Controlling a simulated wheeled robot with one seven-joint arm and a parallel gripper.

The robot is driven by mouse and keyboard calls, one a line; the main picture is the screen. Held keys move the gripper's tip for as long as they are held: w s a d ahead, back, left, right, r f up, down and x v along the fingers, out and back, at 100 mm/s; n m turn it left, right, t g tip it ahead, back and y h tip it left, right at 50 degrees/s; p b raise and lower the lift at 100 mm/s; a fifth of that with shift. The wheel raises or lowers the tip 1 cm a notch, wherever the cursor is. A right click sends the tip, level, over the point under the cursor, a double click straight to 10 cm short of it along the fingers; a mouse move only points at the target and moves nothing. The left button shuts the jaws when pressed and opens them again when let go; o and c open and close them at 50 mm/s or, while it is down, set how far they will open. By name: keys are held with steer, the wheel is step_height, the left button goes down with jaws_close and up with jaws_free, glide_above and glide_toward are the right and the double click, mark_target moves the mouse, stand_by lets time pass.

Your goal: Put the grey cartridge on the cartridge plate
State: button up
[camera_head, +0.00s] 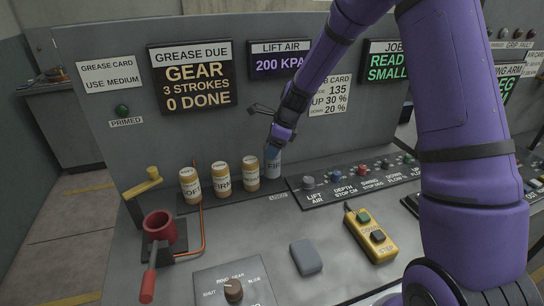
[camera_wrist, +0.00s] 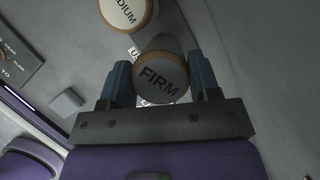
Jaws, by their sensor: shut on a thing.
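My gripper (camera_wrist: 163,88) is shut on a grey cartridge (camera_wrist: 161,74) marked FIRM, one blue finger on each side. In the head view my gripper (camera_head: 273,149) reaches down on the held cartridge (camera_head: 274,167) at the right end of a row. Several cream cartridges stand to its left: one marked MEDIUM (camera_head: 249,175) nearest, then another (camera_head: 221,179), then one at the far left (camera_head: 191,187). They stand along a dark low plate (camera_head: 236,199) at the wall's foot. I cannot tell whether the held cartridge touches the plate.
A small label (camera_head: 278,197) lies in front of the held cartridge. A control strip (camera_head: 318,196) with knobs begins just right of it. A red cup with a handle (camera_head: 160,228), a grey block (camera_head: 306,257) and a yellow pendant (camera_head: 370,234) are nearer. Bench between is clear.

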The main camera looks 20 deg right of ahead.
steer(key=shift+f, duration=1.7)
steer(key=shift+f, duration=0.15)
steer(key=o, duration=1.4)
